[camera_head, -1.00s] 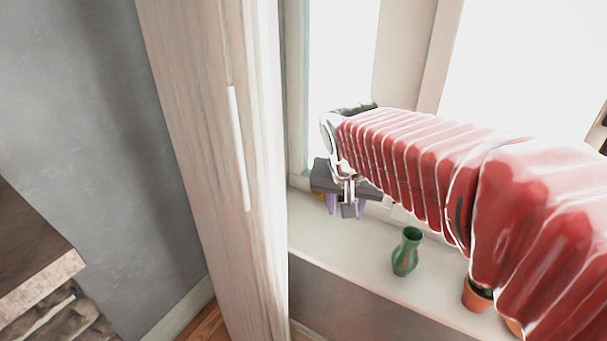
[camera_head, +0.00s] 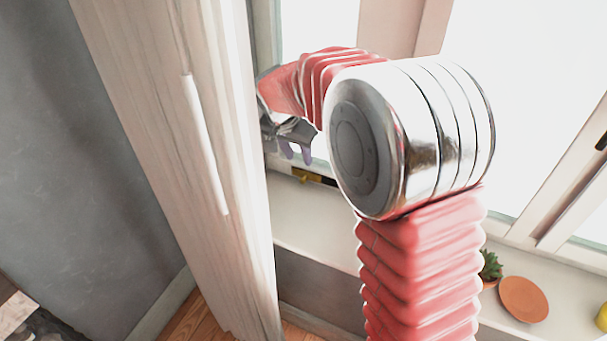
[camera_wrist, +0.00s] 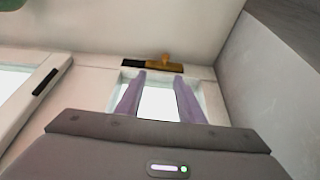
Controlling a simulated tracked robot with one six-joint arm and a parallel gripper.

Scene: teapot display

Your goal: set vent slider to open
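The vent slider is a brass-coloured plate with a small knob (camera_wrist: 166,62) on a dark slot (camera_wrist: 131,63). In the wrist view the brass part covers the right of the slot and dark shows at its left. In the head view the brass piece (camera_head: 306,176) sits low on the window frame, just below my gripper. My gripper (camera_wrist: 160,77) has its two purple fingers spread, with nothing between them. The slider appears just beyond the fingertips, apart from them. In the head view my gripper (camera_head: 295,152) is partly hidden by my arm.
A tall pale wooden panel with a white handle (camera_head: 205,145) stands close at the left of my gripper. The sill (camera_head: 310,222) is bare below the slider. A plant (camera_head: 490,267) and a terracotta dish (camera_head: 523,299) are at the right. Another dark strip (camera_wrist: 45,81) is on the frame.

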